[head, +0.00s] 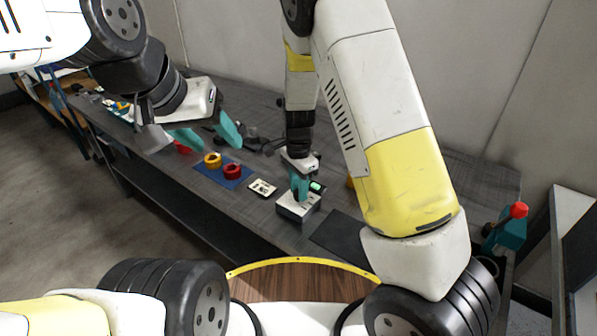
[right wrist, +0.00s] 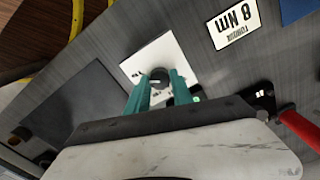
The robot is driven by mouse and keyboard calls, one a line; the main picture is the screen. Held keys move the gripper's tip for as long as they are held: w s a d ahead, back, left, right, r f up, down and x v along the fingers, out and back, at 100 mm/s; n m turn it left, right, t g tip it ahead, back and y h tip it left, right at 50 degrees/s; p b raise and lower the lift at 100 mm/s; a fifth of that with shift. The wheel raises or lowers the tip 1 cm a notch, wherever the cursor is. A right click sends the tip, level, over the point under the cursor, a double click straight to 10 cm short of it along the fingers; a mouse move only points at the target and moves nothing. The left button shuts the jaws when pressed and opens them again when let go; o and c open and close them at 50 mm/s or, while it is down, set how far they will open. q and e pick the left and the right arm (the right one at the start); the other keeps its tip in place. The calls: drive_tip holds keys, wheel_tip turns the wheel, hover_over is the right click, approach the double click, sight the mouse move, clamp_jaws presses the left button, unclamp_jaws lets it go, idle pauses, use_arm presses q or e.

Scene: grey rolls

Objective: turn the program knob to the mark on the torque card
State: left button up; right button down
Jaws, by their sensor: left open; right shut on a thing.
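The program knob (right wrist: 158,74) is a dark round knob on the white top of a small box (right wrist: 135,66). In the head view this box (head: 290,212) stands on the grey bench. My right gripper (head: 301,187) reaches down over it, and in the right wrist view its teal fingers (right wrist: 160,92) are shut on the knob. The knob's pointer and scale marks are too small to read. The torque card (right wrist: 232,25) lies beside the box and reads "TORQUE 8 Nm", upside down in that view. It also shows in the head view (head: 262,188). My left gripper (head: 208,134) is open and empty above the bench.
A blue mat (head: 240,183) with a yellow ring (head: 212,160) and a red ring (head: 232,171) lies left of the card. A dark mat (head: 338,238) lies right of the box. A teal bottle with a red cap (head: 508,230) stands at the far right.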

drive_tip(key=shift+w, duration=0.1)
drive_tip(key=c, duration=1.1)
unclamp_jaws()
drive_tip(key=shift+r, duration=3.9)
drive_tip(key=shift+r, duration=0.1)
drive_tip(key=s+d+r+n+t, duration=0.2)
drive_tip(key=s+d+r+n, duration=0.2)
drive_tip(key=s+r, duration=0.2)
drive_tip(key=s+d+r+n+t+y, duration=0.1)
drive_tip(key=s+d+r+n+t, duration=0.1)
drive_tip(key=s+d+r, duration=0.3)
drive_tip(key=s+d+r+n+t+y, duration=0.1)
drive_tip(key=s+d+r+n+t, duration=0.1)
drive_tip(key=s+d+r+n, duration=0.3)
drive_tip(key=shift+s+r+n, duration=0.1)
drive_tip(key=shift+s+r, duration=0.55)
drive_tip(key=shift+r, duration=0.25)
drive_tip(key=shift+s+r+n, duration=0.1)
drive_tip(key=shift+s+r, duration=0.55)
drive_tip(key=shift+r, duration=0.2)
drive_tip(key=shift+s+r+n, duration=0.1)
drive_tip(key=shift+s+r, duration=0.55)
drive_tip(key=shift+r, duration=0.25)
